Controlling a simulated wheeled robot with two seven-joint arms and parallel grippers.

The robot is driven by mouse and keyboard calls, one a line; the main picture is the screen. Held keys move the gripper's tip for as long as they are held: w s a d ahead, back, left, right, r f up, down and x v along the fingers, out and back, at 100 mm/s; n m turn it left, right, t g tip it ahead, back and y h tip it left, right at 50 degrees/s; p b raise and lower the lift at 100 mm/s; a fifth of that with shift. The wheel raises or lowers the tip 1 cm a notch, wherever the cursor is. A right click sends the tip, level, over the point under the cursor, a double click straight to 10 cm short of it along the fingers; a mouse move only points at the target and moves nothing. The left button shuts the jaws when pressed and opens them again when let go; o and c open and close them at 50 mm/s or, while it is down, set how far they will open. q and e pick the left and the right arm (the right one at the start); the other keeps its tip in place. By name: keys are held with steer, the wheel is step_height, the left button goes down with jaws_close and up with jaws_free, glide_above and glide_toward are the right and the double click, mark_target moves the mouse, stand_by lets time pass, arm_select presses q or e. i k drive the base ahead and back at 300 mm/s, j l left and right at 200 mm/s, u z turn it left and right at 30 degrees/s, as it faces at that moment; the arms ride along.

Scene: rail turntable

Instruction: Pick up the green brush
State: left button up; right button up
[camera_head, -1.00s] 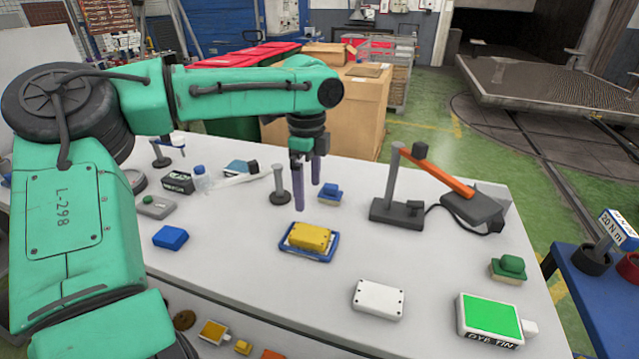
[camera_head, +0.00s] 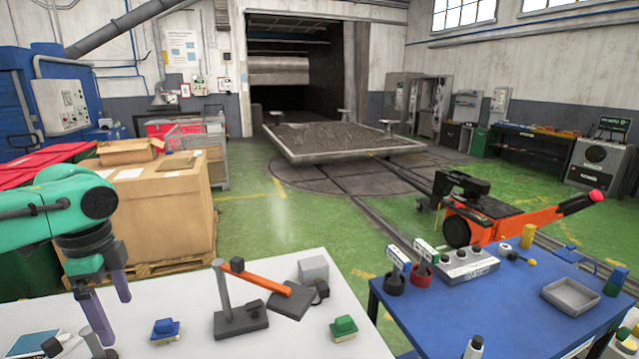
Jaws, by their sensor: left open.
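The green brush (camera_head: 344,328) has a green top and a pale base. It sits upright on the white table (camera_head: 283,338), near the table's right edge at the bottom of the head view. My left gripper (camera_head: 103,296) hangs over the left part of the table, its two purple fingers pointing down. It is open with nothing between the fingers, well to the left of the green brush and apart from it. My right gripper is not in view.
A blue brush (camera_head: 165,331) and a grey stand with an orange arm (camera_head: 240,312) lie between my left gripper and the green brush. A blue table (camera_head: 445,323) with gauges and a tray (camera_head: 571,297) stands at right, past a gap.

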mark_target(345, 329)
steer(key=k+l, duration=0.25)
steer(key=k, duration=0.2)
steer(key=k+l, duration=0.25)
steer(key=k, duration=0.2)
